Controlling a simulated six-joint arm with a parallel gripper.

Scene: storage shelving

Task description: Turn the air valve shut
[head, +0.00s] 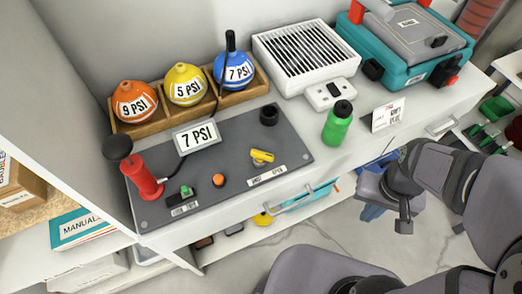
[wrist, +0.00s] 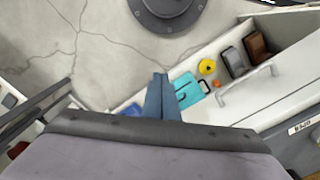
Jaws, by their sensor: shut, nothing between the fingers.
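The air valve appears to be the yellow lever (head: 262,155) on the dark grey board (head: 225,165) in the head view. It points to the right and slightly down, with a white label plate (head: 267,176) in front of it whose words are too small to read surely. My gripper (head: 371,214) is in front of the bench, to the right of and lower than the lever, apart from it. Its blue fingers (wrist: 161,78) are shut and empty in the wrist view, which does not show the lever.
A red pump (head: 143,178), green switch (head: 186,191) and orange button (head: 218,180) stand on the board. A 7 PSI sign (head: 198,136) stands behind. A green bottle (head: 338,122) and small card (head: 387,115) stand right of the board. A drawer handle (wrist: 247,85) juts from the bench front.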

